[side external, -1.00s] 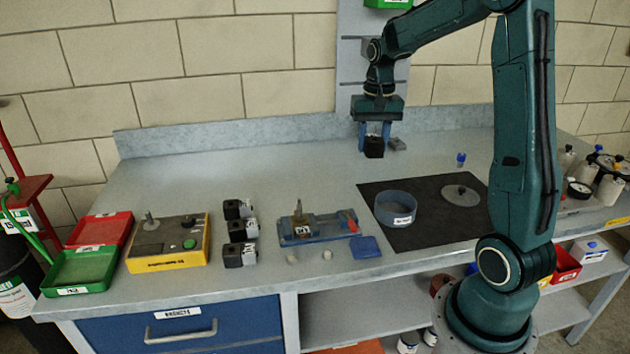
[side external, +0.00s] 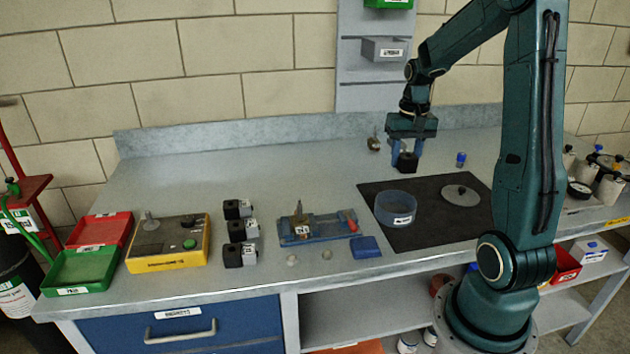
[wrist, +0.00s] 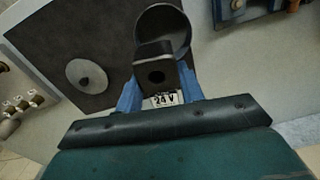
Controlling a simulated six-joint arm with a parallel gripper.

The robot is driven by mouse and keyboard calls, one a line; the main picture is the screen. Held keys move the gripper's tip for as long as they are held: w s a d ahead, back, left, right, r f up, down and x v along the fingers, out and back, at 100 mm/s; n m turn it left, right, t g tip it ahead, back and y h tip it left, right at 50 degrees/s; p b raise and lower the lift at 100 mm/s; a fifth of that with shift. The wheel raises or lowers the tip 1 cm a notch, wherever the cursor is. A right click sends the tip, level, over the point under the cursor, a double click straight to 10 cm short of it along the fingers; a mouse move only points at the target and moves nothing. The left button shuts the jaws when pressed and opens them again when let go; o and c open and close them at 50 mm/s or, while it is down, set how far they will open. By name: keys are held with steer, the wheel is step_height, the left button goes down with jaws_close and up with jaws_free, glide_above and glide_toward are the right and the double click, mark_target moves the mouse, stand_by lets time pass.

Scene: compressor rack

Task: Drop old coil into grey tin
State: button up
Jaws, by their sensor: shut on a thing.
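My gripper (side external: 405,158) is shut on a black block-shaped coil (side external: 407,163) and holds it above the bench, just behind the dark mat. In the wrist view the coil (wrist: 154,72) sits between the blue fingers, with a hole in its face and a "24 V" label beside it. The round grey-blue tin (side external: 396,210) stands open on the left part of the mat, in front of and below the coil. In the wrist view the tin (wrist: 176,14) shows just beyond the coil, which partly covers it.
On the mat (side external: 430,232) a grey disc (side external: 460,195) with a knob lies right of the tin. A small blue-capped bottle (side external: 460,159) stands behind it. A brass part (side external: 374,143) is left of my gripper. A blue fixture (side external: 318,228) and several black coils (side external: 240,232) lie further left.

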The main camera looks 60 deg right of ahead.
steer(key=shift+f, duration=2.5)
steer(key=o, duration=1.2)
steer(key=shift+c, duration=0.2)
step_height(320, 180, up, 14)
steer(key=shift+s+f, duration=0.1)
